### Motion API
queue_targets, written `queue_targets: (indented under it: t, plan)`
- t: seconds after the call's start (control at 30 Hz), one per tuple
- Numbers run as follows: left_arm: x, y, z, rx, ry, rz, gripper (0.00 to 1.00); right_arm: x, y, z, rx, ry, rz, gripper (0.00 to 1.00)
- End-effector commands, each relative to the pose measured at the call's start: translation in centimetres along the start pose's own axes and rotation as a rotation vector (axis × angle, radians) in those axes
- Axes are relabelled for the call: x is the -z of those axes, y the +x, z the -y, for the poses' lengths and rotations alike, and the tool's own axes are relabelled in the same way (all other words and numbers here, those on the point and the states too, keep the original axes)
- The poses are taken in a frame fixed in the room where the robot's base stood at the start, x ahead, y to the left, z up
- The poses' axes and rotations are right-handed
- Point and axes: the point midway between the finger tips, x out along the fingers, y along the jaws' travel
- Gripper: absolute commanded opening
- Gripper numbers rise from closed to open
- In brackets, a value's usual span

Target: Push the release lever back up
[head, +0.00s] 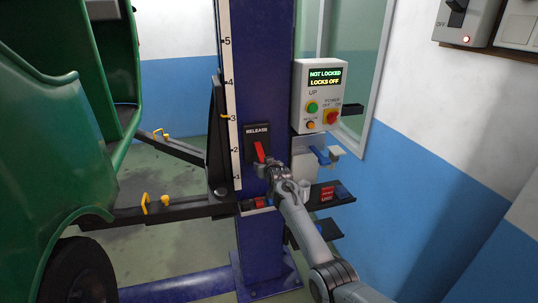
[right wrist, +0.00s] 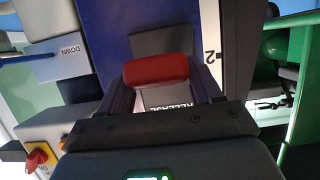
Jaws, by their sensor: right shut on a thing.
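The red release lever (head: 259,150) is on a black plate marked RELEASE (head: 257,130) on the blue lift column (head: 262,60). It slants down from the plate, with its lower end at my right gripper (head: 263,168). In the right wrist view the lever's red handle (right wrist: 157,70) lies between the two fingers of my right gripper (right wrist: 163,92), which is shut on it. The RELEASE label shows just below the handle there. My left gripper is not in view.
A control box (head: 318,95) to the right reads NOT LOCKED and LOCKS OFF. A blue DOWN lever (head: 320,155) and small shelves (head: 328,195) lie close to my right arm. A green rickshaw (head: 50,130) stands left, beside black lift arms (head: 160,211).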

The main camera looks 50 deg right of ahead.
Motion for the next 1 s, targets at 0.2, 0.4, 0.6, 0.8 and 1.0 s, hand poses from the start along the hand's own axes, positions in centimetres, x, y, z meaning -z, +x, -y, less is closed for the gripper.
queue_targets:
  t: [0.2,0.4,0.6,0.8,1.0]
  plan:
    - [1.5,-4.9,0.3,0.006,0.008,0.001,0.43,2.4,-1.2,-0.1,-0.002,0.001,0.136,0.09]
    - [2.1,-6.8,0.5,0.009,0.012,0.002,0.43,3.3,-1.6,-0.1,-0.001,0.001,0.24,0.09]
    - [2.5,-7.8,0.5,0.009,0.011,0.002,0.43,4.0,-1.9,-0.1,-0.001,0.0,0.238,0.1]
    - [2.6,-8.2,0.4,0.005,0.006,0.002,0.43,4.4,-1.9,-0.1,-0.001,0.002,0.234,0.1]
    - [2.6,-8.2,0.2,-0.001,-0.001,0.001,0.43,4.5,-1.9,-0.1,-0.001,0.002,0.231,0.1]
